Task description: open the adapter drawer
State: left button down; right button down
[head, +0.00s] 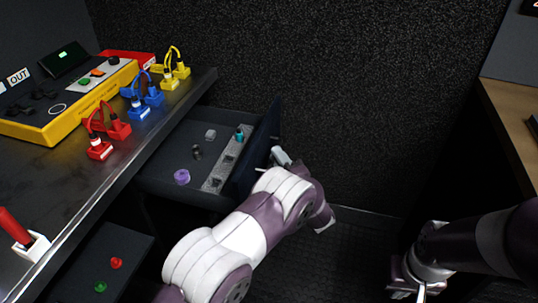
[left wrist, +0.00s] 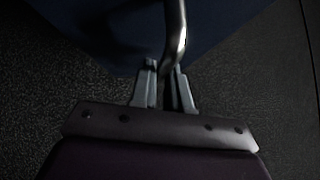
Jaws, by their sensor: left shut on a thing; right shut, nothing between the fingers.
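The adapter drawer (head: 157,165) is pulled out from under the desk in the head view, its inside open to view. Its dark front panel (head: 262,150) faces right. My left gripper (head: 274,162) is at the outer side of that panel, mostly hidden by my own arm. In the left wrist view, the left fingers (left wrist: 165,88) are shut on a curved metal handle (left wrist: 174,35) in front of the dark blue panel. My right gripper (head: 422,291) is shut and empty at the bottom right, apart from the drawer.
The drawer holds a purple ring (head: 181,177), small adapters and a grey slotted strip (head: 213,183) with a teal piece (head: 240,134). Above it, the desk (head: 62,185) carries a yellow console (head: 62,126) and coloured plugs. A wooden desk (head: 507,105) stands right. Floor between is clear.

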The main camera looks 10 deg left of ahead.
pick_arm(q)
jog(key=shift+d+f, duration=0.1)
jog(key=c, duration=1.2)
grip_release()
jog(key=shift+o, duration=0.2)
jog(key=p+v, duration=0.2)
jog(key=v, duration=1)
jog(key=shift+s+d, duration=0.25)
jog(key=shift+s, duration=0.05)
